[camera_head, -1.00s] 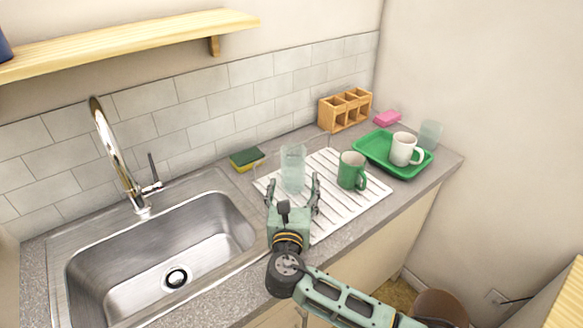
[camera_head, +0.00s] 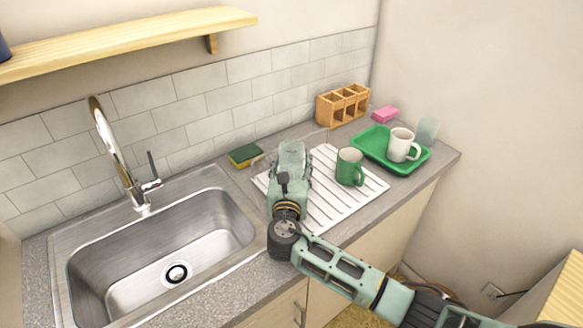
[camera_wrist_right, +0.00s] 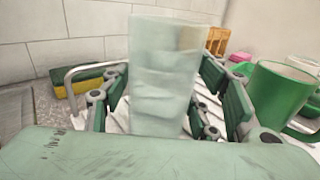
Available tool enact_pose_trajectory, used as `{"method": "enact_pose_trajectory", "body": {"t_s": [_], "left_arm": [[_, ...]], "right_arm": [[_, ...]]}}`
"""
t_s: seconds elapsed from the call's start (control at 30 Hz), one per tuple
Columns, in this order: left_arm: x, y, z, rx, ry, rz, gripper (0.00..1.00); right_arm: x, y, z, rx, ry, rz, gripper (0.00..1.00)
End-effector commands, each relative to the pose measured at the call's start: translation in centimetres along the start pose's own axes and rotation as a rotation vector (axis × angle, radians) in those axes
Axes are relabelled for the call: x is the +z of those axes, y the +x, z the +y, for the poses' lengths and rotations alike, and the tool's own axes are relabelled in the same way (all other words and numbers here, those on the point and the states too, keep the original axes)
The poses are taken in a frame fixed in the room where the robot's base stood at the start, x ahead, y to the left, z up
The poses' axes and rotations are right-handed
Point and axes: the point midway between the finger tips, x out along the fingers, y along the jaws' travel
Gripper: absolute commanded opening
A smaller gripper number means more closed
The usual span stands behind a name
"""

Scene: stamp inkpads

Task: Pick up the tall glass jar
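The tall glass jar (camera_head: 292,153) is clear and pale, upright at the left part of the white drying rack (camera_head: 350,208). In the right wrist view, the jar (camera_wrist_right: 163,80) stands in the middle, between the fingers. My right gripper (camera_head: 290,158) reaches around the jar from the front in the head view. In the right wrist view, its fingers (camera_wrist_right: 170,95) are spread on both sides of the jar, seemingly with gaps. The fingertips are partly hidden in the head view. My left gripper is not in view.
A green mug (camera_head: 349,167) stands right of the jar on the rack. A green-yellow sponge (camera_head: 245,155) lies left. A wooden organizer (camera_head: 342,105) stands behind. The sink (camera_head: 160,250) is empty.

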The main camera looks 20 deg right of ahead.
Motion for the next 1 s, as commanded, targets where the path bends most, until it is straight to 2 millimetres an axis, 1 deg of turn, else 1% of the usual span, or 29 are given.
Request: {"method": "enact_pose_trajectory", "body": {"t_s": [0.03, 0.07, 0.5, 0.53, 0.87, 1.0], "left_arm": [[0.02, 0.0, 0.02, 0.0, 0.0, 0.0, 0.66], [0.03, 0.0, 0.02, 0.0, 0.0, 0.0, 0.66], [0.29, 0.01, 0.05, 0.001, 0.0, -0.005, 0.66], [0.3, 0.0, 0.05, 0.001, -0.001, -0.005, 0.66], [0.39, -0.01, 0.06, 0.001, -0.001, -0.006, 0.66], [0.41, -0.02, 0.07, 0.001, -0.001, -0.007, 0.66]], "right_arm": [[-0.01, -0.02, 0.01, 0.0, 0.0, 0.0, 0.48], [-0.01, -0.02, 0.01, 0.0, 0.0, 0.0, 0.45], [-0.02, -0.03, 0.01, 0.0, 0.0, 0.0, 0.07], [0.19, 0.0, 0.04, 0.001, 0.001, -0.003, 0.05], [0.27, 0.0, 0.03, 0.0, 0.002, -0.003, 0.05], [0.64, 0.02, 0.03, 0.0, 0.003, -0.004, 0.05]]}}
